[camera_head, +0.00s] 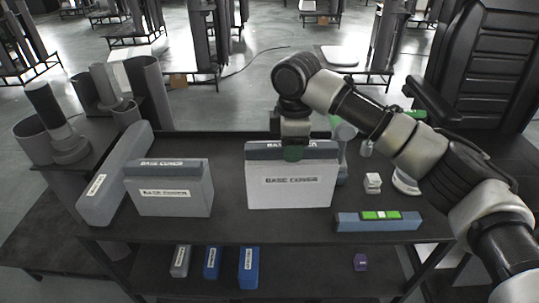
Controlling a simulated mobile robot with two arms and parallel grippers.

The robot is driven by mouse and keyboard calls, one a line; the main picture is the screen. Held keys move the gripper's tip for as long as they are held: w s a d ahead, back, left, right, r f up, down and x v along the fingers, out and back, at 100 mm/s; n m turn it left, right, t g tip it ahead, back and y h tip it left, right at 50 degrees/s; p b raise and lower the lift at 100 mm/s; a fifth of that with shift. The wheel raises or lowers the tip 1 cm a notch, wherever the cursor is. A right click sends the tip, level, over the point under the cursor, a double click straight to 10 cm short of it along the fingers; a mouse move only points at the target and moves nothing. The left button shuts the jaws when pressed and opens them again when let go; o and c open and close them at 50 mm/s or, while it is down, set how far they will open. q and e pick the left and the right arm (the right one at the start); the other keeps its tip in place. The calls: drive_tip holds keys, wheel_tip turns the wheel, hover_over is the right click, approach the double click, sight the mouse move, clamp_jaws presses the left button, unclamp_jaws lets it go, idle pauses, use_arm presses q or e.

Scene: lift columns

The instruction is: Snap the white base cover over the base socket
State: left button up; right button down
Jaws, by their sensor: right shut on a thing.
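The white base cover (285,195) is a pale box with a grey top and a "BASE COVER" label. It is upright over the middle of the dark table. My right gripper (293,150) is at its top edge and shut on it. I cannot tell whether the cover touches the table. A second, greyer box labelled "BASE COVER" (168,195) stands to its left. I cannot pick out the base socket; it may be hidden. My left gripper is not in view.
A long grey-blue block (117,178) lies left on the table (230,225). A blue bar with green and white pads (400,224) lies front right, near a small white part (373,183). Below are labelled boxes (248,267) and a purple block (360,262). Grey cylinders (148,92) stand left.

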drive_tip(key=s+d+r, duration=0.2)
drive_tip(key=d, duration=0.1)
drive_tip(key=shift+r, duration=0.2)
drive_tip(key=shift+s+d+r, duration=0.1)
drive_tip(key=shift+d+r, duration=0.1)
drive_tip(key=shift+d, duration=0.05)
drive_tip(key=shift+s+d+r+p, duration=0.1)
drive_tip(key=shift+d+r+p, duration=0.05)
drive_tip(key=shift+r+p, duration=0.95)
drive_tip(key=shift+p, duration=0.25)
drive_tip(key=shift+f, duration=0.2)
